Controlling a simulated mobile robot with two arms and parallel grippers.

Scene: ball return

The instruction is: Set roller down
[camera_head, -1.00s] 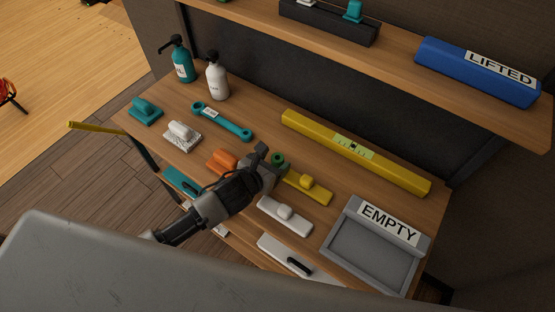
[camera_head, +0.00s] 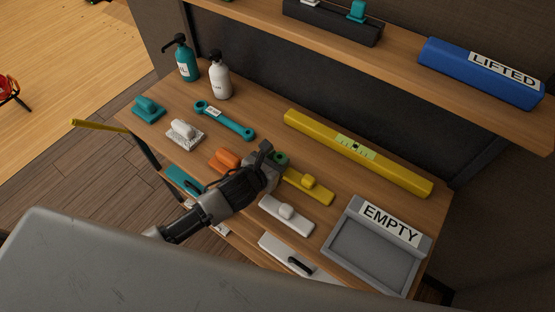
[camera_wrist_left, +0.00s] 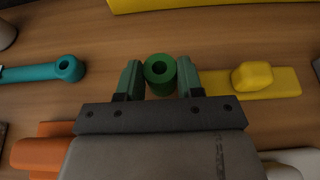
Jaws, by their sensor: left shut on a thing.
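The roller is a short green cylinder with a hole in its top, and it stands upright in the left wrist view (camera_wrist_left: 160,74). My left gripper (camera_head: 272,157) is shut on it, with one finger on each side. My right gripper is not in view.
A yellow float (camera_head: 307,183) lies close right of the roller and an orange one (camera_head: 224,159) left. A teal wrench (camera_head: 226,121), a yellow level (camera_head: 356,151) and a grey EMPTY tray (camera_head: 372,258) surround them. Bare wood shows between wrench and level.

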